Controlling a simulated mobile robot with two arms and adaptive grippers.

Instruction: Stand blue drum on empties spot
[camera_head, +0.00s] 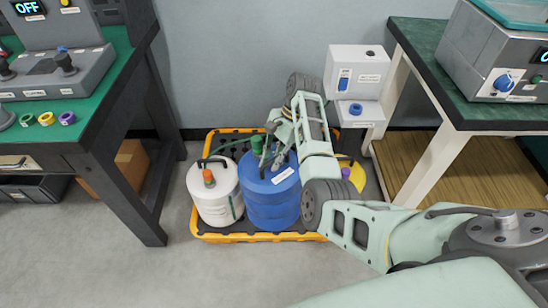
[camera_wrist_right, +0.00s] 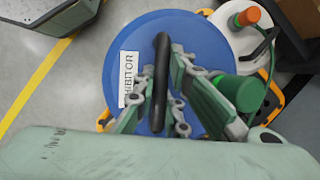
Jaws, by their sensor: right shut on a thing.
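The blue drum (camera_head: 272,205) has a black handle, a green cap and a white label. It is upright over the front part of an orange-rimmed tray (camera_head: 228,238); I cannot tell whether its base touches the tray. My right gripper (camera_head: 278,152) is above the drum's top. In the right wrist view, the gripper (camera_wrist_right: 160,95) has its fingers on both sides of the black handle (camera_wrist_right: 161,60), shut on it, with the blue top (camera_wrist_right: 180,35) below. My left gripper is not in view. I cannot make out a marked empties spot.
A white drum (camera_head: 213,200) with an orange cap stands close left of the blue one. A yellow drum (camera_head: 356,177) with a purple cap is at the right, partly behind my arm. Green-topped benches (camera_head: 110,85) (camera_head: 425,60) flank the tray. Grey floor (camera_head: 190,275) in front is clear.

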